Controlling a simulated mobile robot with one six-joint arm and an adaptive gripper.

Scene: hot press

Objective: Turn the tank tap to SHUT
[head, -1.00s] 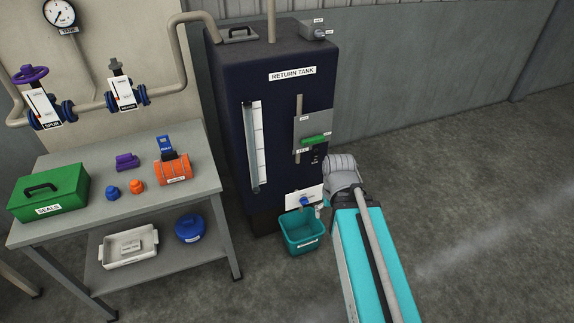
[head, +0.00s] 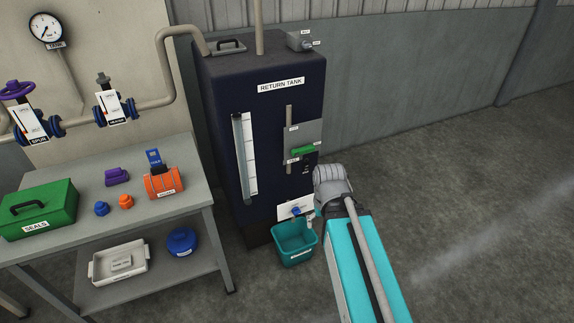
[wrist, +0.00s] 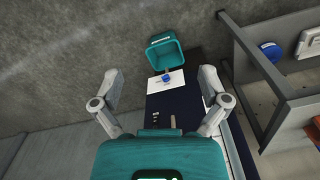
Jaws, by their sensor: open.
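The dark return tank (head: 262,130) stands at the centre of the head view. Its tap (head: 296,210) is a small blue handle in front of a white plate (head: 288,213) low on the tank front. The wrist view shows the tap (wrist: 166,78) and its plate (wrist: 162,86) ahead, between my fingers in the picture but apart from them. The tap's exact angle and the plate's lettering are too small to tell. My gripper (wrist: 157,95) is open and empty. In the head view my arm hides most of it, to the right of the tap.
A teal bucket (head: 293,243) stands on the floor below the tap. A grey bench (head: 200,198) on the left carries a green box (head: 38,208), an orange item (head: 163,184) and small parts. A green lever (head: 303,150) sits higher on the tank. The floor to the right is clear.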

